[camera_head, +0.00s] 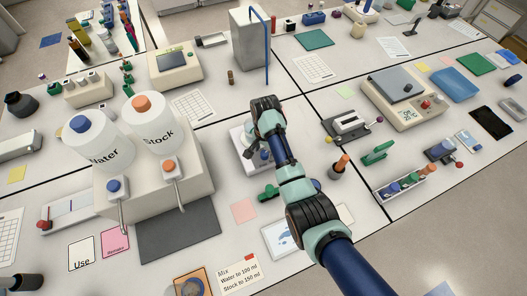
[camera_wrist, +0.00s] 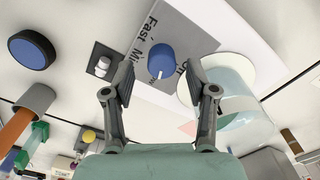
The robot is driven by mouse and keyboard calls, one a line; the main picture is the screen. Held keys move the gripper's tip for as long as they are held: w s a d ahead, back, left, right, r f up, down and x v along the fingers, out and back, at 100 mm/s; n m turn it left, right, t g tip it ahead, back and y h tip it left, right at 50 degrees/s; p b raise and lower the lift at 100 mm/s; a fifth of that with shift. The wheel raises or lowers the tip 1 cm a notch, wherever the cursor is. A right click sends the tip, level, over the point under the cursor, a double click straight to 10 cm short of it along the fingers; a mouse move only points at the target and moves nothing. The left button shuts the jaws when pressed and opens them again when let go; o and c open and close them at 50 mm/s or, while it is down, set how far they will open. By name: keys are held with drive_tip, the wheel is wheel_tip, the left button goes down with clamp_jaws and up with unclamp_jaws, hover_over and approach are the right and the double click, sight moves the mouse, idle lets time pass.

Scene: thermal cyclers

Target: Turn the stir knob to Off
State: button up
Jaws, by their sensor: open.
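The white stirrer (camera_head: 237,142) is partly hidden behind my arm in the head view. A clear vessel (camera_wrist: 235,95) stands on its round plate, right of my right finger.
A black square with a white peg (camera_wrist: 103,66) lies left of the gripper. A round blue-topped item (camera_wrist: 32,50) and a grey cup (camera_wrist: 36,98) with an orange handle are farther left. The bottle stand (camera_head: 190,200) and dark mat (camera_head: 180,232) are left of my arm.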

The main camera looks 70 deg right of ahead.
drive_tip(key=shift+f, duration=0.95)
drive_tip(key=shift+w, duration=0.1)
clamp_jaws()
